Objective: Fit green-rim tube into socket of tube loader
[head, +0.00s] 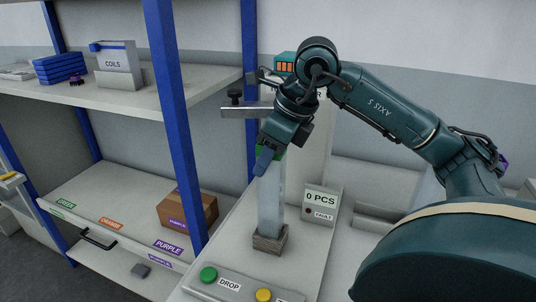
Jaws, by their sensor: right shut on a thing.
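The green-rim tube (270,200) is a long, pale, see-through tube standing nearly upright in the middle of the head view. Its green rim shows at the top beside my right gripper (267,160), which is shut on the tube there and hides part of the rim. The tube's lower end meets the square grey-brown socket (270,239) of the tube loader (304,255). I cannot tell how deep the end sits in it. My left gripper is not in view.
A display (321,200) reading "0 PCS" stands right of the tube. A green DROP button (208,274) and a yellow button (263,295) are in front. A blue-posted shelf (110,190) on the left holds a cardboard box (187,211) and a COILS bin (117,67).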

